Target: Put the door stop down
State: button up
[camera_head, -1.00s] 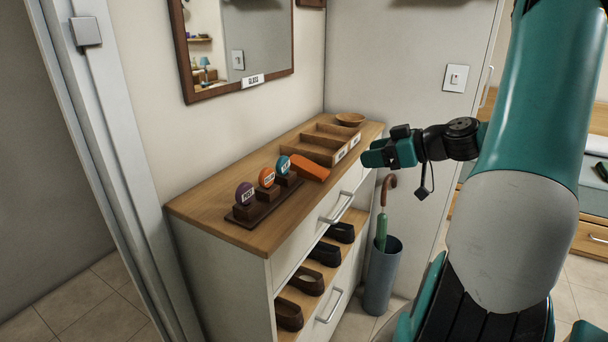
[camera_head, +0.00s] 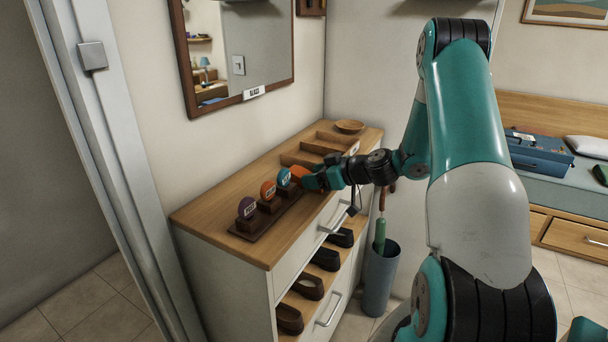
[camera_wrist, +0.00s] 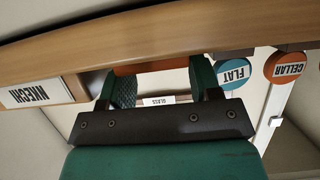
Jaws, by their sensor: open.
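Drawer handles and an umbrella stand (camera_head: 380,280) are in front. The cabinet top's near left corner is bare.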

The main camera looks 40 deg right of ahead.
jog(key=shift+w+a+f, duration=0.2)
jog(key=shift+w+f, duration=0.05)
jog(key=shift+w, duration=0.3)
jog(key=c, duration=0.7)
jog(key=shift+o, duration=0.2)
notch_tip(320, 180, up, 10)
jog(key=b, duration=0.1)
